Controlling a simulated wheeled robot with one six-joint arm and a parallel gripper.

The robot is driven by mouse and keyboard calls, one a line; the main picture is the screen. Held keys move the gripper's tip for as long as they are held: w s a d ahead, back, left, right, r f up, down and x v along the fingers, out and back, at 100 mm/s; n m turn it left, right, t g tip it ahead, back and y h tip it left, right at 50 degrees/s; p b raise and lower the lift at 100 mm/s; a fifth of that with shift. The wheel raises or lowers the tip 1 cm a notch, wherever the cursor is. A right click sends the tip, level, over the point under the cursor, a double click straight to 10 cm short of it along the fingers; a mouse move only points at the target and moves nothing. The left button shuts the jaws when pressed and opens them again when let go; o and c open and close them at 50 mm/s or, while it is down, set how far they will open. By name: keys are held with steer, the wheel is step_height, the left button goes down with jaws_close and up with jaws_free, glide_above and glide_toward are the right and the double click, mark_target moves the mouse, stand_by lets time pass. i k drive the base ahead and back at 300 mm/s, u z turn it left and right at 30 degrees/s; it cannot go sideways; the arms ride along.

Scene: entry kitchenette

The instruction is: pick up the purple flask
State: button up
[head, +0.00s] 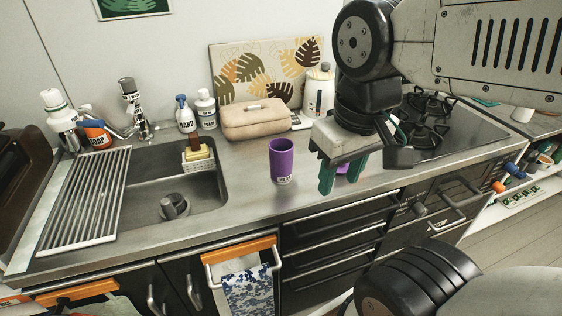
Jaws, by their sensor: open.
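A purple, cup-shaped vessel (282,158) with a small white label near its base stands upright on the steel counter, right of the sink. A second purple thing (342,168) shows only in part between and behind my gripper's green fingers; its shape is mostly hidden. I cannot tell for sure which of the two is the flask. My gripper (344,176) points down over the counter, to the right of the purple vessel and apart from it. Its fingers are open. Whether they stand around the second purple thing or in front of it, I cannot tell.
A beige case (254,119), a hand-soap bottle (206,109) and a leaf-patterned board (262,72) stand along the wall. The sink (205,190) is at left, the black stove (440,125) at right. The counter's front edge runs below my gripper.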

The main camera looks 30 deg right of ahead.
mark_target(281, 149)
steer(key=z, duration=3.45)
steer(key=k, duration=0.9)
steer(key=u, duration=1.5)
